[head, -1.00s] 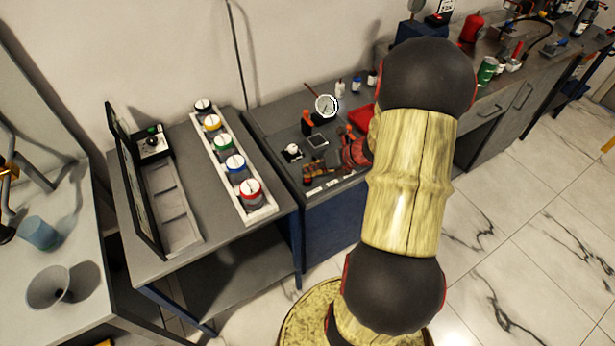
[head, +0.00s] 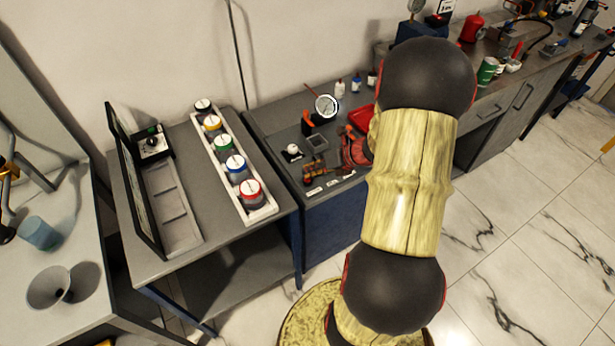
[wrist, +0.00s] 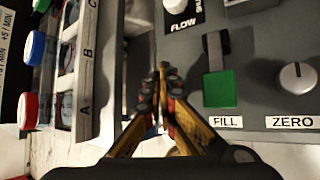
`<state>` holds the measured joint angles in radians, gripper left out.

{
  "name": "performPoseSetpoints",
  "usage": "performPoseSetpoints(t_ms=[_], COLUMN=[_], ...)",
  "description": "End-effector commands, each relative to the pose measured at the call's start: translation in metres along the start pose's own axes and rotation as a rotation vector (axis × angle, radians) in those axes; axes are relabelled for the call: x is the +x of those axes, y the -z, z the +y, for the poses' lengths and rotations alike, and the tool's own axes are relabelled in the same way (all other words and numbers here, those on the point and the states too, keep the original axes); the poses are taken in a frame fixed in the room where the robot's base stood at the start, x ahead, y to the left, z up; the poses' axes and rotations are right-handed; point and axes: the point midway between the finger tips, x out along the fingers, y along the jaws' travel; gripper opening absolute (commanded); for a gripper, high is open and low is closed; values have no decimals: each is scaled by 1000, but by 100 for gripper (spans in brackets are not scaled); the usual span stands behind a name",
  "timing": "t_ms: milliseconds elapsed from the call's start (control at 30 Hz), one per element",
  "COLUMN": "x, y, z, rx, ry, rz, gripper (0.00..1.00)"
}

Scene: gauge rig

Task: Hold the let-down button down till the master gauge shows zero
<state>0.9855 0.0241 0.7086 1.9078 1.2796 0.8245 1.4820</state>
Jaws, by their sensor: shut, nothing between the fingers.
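My gripper (wrist: 160,85) is shut and empty, fingertips together over the grey panel (wrist: 262,85). The fingers show small and orange in the head view (head: 313,170), low over the panel's front. In the wrist view a green block (wrist: 219,88) with a FILL label is just right of the fingers. A pale knob (wrist: 296,75) with a ZERO label is farther right. No label naming a let-down button is readable. A round white dial (head: 326,105), perhaps the master gauge, stands at the panel's back; its reading is too small to tell. I cannot tell whether the fingertips touch anything.
A rack lettered A, B, C (wrist: 82,75) and red, blue and green knobs lie left of the fingers. A FLOW knob (wrist: 181,8) is beyond. In the head view a white tray (head: 220,168) of several coloured gauges stands on the left bench. My arm hides the area right of the panel.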

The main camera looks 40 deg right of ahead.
Motion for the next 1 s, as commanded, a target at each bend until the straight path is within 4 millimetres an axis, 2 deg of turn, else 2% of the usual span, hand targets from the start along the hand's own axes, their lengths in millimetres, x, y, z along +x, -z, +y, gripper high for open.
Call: performPoseSetpoints(t_ms=[333, 767, 1000], x=[-12, -13, -26], y=[-9, -10, -19], z=[9, 10, 19], rx=[0, 0, 0], ry=[0, 0, 0], rz=[1, 0, 0], gripper=[0, 0, 0])
